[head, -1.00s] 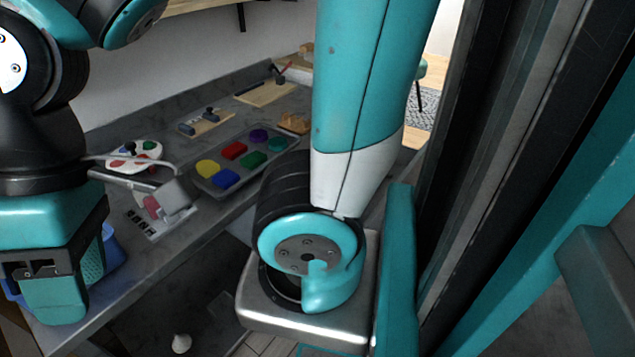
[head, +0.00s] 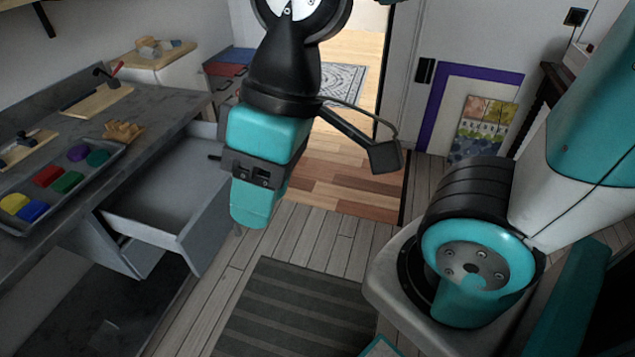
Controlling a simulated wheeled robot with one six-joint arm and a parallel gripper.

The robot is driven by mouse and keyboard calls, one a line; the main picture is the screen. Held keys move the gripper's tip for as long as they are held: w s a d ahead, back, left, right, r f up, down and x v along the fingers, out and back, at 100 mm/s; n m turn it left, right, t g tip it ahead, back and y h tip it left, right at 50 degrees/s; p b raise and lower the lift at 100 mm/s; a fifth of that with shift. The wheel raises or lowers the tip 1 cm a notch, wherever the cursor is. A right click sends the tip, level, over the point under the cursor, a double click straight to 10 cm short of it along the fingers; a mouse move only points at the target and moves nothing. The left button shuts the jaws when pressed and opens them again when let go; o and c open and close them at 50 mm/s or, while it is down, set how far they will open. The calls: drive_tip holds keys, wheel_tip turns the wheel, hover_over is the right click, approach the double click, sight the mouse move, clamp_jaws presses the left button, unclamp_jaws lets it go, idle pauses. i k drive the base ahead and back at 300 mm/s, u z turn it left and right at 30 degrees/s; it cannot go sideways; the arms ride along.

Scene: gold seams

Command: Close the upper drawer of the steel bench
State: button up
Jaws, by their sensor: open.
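The steel bench (head: 75,190) is at the left, its grey top running back along the wall. Its upper drawer (head: 160,195) is pulled out toward the floor on the right and looks empty inside. The drawer's front panel (head: 207,222) stands well away from the bench. My gripper (head: 238,228) is open and points down, just right of the drawer's front panel in the picture. Its fingertips are mostly hidden behind its teal housing, so I cannot tell whether it touches the panel.
A tray of coloured shapes (head: 62,180) and wooden boards with tools (head: 97,101) lie on the bench top. A dark striped mat (head: 290,310) lies on the plank floor, which is open in front of the drawer. A doorway and patterned rug (head: 338,85) are behind.

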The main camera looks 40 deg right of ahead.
sight(177, 200)
drive_tip(key=u, duration=0.25)
drive_tip(key=i, duration=1)
drive_tip(key=z, duration=2.45)
drive_tip(key=k, duration=0.35)
drive_tip(key=u, duration=0.9)
